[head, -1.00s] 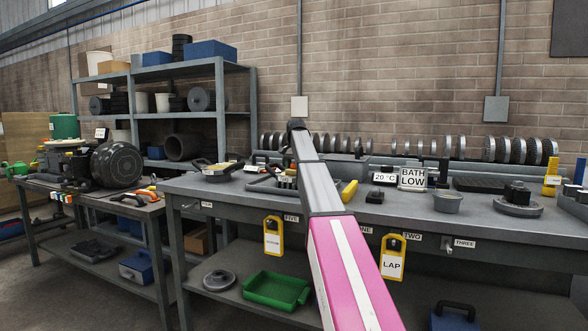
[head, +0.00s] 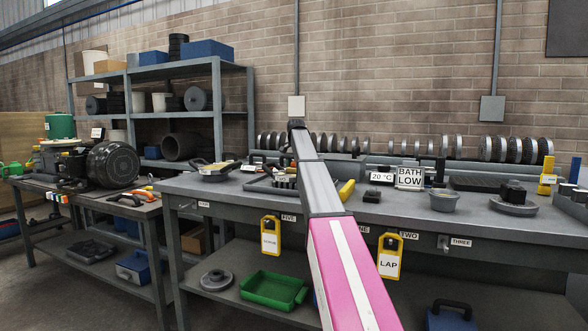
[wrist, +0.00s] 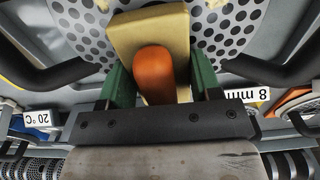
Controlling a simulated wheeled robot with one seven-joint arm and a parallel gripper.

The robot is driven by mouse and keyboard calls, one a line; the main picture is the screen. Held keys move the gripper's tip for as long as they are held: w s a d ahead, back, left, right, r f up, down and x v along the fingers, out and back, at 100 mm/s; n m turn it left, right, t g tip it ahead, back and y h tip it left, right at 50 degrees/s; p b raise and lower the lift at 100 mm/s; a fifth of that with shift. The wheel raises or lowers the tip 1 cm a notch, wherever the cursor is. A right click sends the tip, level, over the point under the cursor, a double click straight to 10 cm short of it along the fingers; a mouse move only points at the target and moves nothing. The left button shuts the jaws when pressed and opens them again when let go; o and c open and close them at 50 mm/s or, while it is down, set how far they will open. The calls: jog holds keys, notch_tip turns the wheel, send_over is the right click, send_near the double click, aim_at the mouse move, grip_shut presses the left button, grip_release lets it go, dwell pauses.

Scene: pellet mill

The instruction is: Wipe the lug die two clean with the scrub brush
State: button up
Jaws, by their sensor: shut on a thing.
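In the wrist view my gripper (wrist: 160,78) has its green fingers shut on the scrub brush, which has a rounded orange handle (wrist: 156,72) and a tan block (wrist: 150,30). The brush is over a grey perforated die plate (wrist: 232,28), and its block hides the plate's middle. I cannot tell whether the block touches the plate. Small pale yellow patches show on the plate near the top edge. Black bar handles (wrist: 40,72) flank the plate on both sides. In the head view my own arm hides the gripper and brush, and I cannot tell which die is the lug die two.
An "8 mm" label (wrist: 248,95) and a "20 °C" display (wrist: 38,118) lie near the plate. Discs line the bench's back.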

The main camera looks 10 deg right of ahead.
aim_at(290, 174)
jog(key=shift+w+d, duration=0.15)
jog(key=shift+w, duration=0.05)
jog(key=shift+s+a, duration=0.4)
jog(key=shift+s, duration=0.25)
jog(key=shift+s+a, duration=0.35)
jog(key=shift+s, duration=0.25)
jog(key=shift+s+a, duration=0.7)
jog(key=shift+s, duration=0.2)
jog(key=shift+s+a, duration=0.7)
jog(key=shift+s, duration=0.15)
jog(key=shift+w, duration=0.1)
